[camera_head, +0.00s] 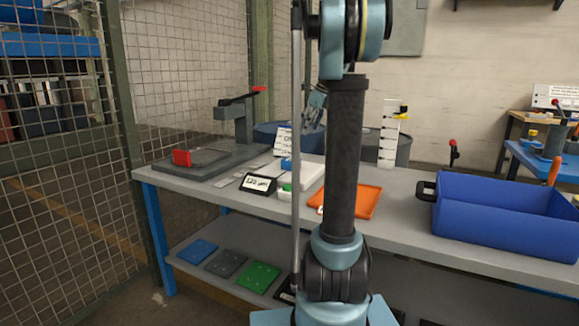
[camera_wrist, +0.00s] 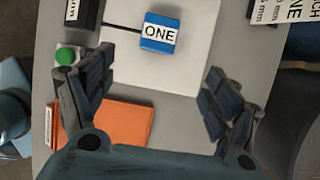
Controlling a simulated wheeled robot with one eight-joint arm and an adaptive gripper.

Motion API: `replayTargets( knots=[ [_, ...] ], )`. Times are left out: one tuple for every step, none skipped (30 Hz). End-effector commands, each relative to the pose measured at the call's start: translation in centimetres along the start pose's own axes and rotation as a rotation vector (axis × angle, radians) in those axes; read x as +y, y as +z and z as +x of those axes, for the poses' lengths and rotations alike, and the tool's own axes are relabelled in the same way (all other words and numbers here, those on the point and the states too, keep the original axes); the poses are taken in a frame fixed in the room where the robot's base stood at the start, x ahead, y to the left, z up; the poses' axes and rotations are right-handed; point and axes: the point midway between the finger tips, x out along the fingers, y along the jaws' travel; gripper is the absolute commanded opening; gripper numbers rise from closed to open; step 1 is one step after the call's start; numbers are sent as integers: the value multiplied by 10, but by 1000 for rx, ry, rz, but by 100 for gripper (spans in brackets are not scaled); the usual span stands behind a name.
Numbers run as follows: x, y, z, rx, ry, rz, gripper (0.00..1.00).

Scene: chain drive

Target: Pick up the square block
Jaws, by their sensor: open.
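A blue square block (camera_wrist: 159,40) with a white label reading ONE sits on a white plate (camera_wrist: 190,70) in the wrist view. In the head view a small part of the block (camera_head: 286,164) shows beside my arm. My gripper (camera_wrist: 156,82) is open and empty, its two fingers spread wide. The block lies beyond the fingertips, roughly between their lines, apart from both. In the head view my gripper (camera_head: 315,106) hangs above the bench, partly hidden behind my arm.
An orange tray (camera_head: 366,200) and a green button box (camera_wrist: 66,56) are near the plate. A blue bin (camera_head: 500,222) stands at the right of the grey bench (camera_head: 405,215). A clamp fixture with a red handle (camera_head: 240,120) stands at the back left.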

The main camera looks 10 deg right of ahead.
Motion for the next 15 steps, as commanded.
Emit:
replayTargets(
  knots=[
    [-1,2,4,-1,1,5,82],
    [-1,2,8,-1,1,6,82],
    [-1,3,13,-1,2,6,82],
    [0,4,18,-2,2,4,82],
    [1,4,24,-2,3,3,82],
    [1,5,31,-2,3,1,82],
    [2,6,36,-2,3,0,82],
    [2,6,42,-2,3,-1,82],
    [2,6,49,-2,3,-1,82],
    [3,6,55,-2,3,-1,82],
    [2,7,60,-2,3,-1,82],
    [3,7,67,-2,4,-1,82],
    [3,7,72,-2,4,-2,82],
    [3,7,78,-1,4,-3,82],
    [3,7,85,-1,4,-3,82]
  ],
)
